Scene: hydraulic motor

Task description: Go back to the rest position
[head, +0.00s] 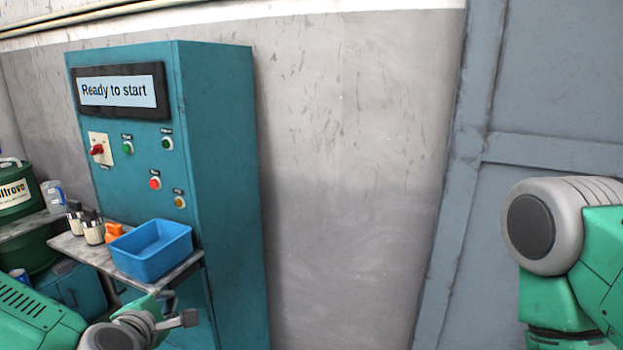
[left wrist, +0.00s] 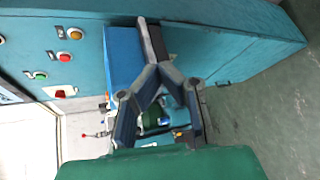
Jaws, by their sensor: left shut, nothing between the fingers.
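A teal control cabinet (head: 218,150) stands against the wall, with a screen (head: 119,91) reading "Ready to start". My left gripper (head: 188,318) is at the lower left of the head view, below and in front of the shelf. Its fingers also show in the left wrist view (left wrist: 146,25), closed together with nothing held. They overlap the blue bin (left wrist: 122,55) in that view. My right arm (head: 570,250) is at the right edge of the head view, and its gripper is out of frame.
A small shelf (head: 190,262) on the cabinet front carries the blue bin (head: 152,248), an orange item (head: 114,232) and dark-topped cylinders (head: 92,228). A green drum (head: 15,190) stands at the far left. A grey door (head: 550,90) is at the right. The middle wall area looks clear.

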